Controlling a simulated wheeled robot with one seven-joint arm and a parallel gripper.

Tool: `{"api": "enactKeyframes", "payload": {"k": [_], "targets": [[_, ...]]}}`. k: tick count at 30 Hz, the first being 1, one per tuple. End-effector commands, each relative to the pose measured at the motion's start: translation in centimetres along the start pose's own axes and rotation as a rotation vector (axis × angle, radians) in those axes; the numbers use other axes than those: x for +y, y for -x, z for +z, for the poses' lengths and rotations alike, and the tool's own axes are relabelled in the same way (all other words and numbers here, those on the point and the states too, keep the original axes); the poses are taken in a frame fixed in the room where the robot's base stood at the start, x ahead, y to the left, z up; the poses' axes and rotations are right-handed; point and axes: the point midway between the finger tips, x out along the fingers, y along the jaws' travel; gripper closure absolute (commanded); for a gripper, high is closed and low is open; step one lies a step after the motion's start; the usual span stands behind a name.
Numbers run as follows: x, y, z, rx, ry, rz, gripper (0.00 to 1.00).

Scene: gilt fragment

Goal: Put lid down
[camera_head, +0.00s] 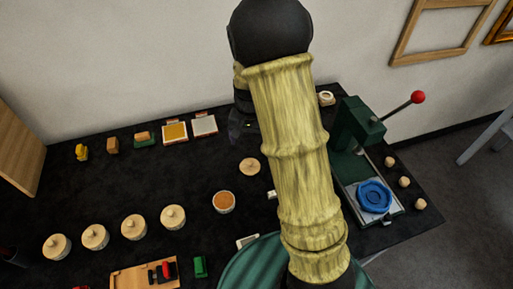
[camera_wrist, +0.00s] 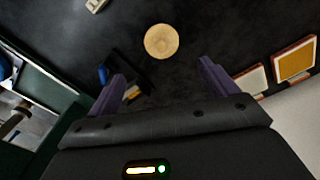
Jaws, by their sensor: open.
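A round pale wooden lid (camera_head: 250,166) lies on the black table, left of my arm. It also shows in the wrist view (camera_wrist: 161,41), beyond my fingertips and apart from them. My gripper (camera_wrist: 162,72) is open, with its two purple fingers spread and nothing held between them. In the head view my gripper is mostly hidden behind my arm. An uncovered round pot with orange-brown contents (camera_head: 223,202) stands nearer than the lid. Several similar pots with knobbed wooden lids (camera_head: 134,228) stand in a row to the left.
A green press (camera_head: 358,125) with a red-knobbed lever and a blue round piece (camera_head: 374,197) stands at right. Small wooden knobs (camera_head: 404,182) lie beside it. Framed orange and white pads (camera_head: 175,132) lie at the back.

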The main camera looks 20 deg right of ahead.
Motion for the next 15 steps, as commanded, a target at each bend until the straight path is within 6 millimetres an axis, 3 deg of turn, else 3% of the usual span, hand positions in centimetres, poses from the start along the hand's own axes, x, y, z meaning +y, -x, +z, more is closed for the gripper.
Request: {"api": "enactKeyframes", "payload": {"k": [9,15], "targets": [[3.4,5.2,7.1,0.110,0.230,-0.050,0.15],[5.5,6.9,11.9,0.192,0.392,-0.051,0.15]]}}
